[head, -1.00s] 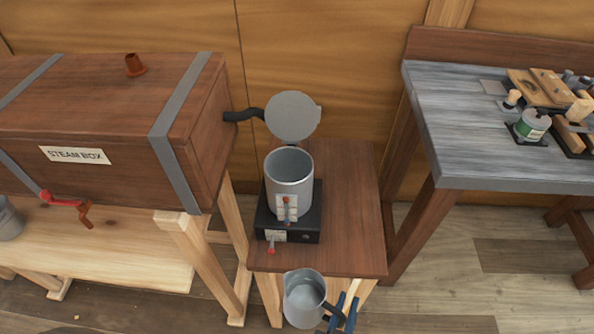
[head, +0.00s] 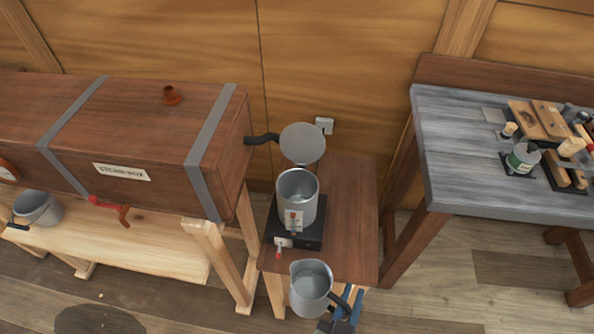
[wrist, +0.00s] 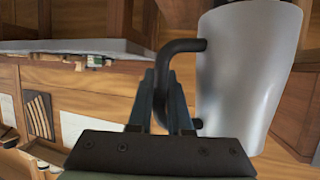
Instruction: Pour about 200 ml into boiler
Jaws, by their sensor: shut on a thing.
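The boiler (head: 296,203) is an open grey metal pot on a black base on the small brown table. Its round lid (head: 302,143) stands raised behind it. My gripper (head: 343,313) is shut on the black handle of a grey metal jug (head: 310,290), in front of and below the boiler, at the table's front edge. The jug looks roughly upright, with light liquid visible inside. In the wrist view my gripper (wrist: 168,95) grips the handle, and the jug (wrist: 245,70) fills the right side. The jug and boiler are apart.
The steam box (head: 140,140) stands left of the boiler on a wooden stand, with a black pipe (head: 262,139) reaching toward the lid. A grey bucket (head: 38,208) sits far left. A grey-topped workbench (head: 460,150) with tools is at the right. The small table's right side (head: 350,220) is clear.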

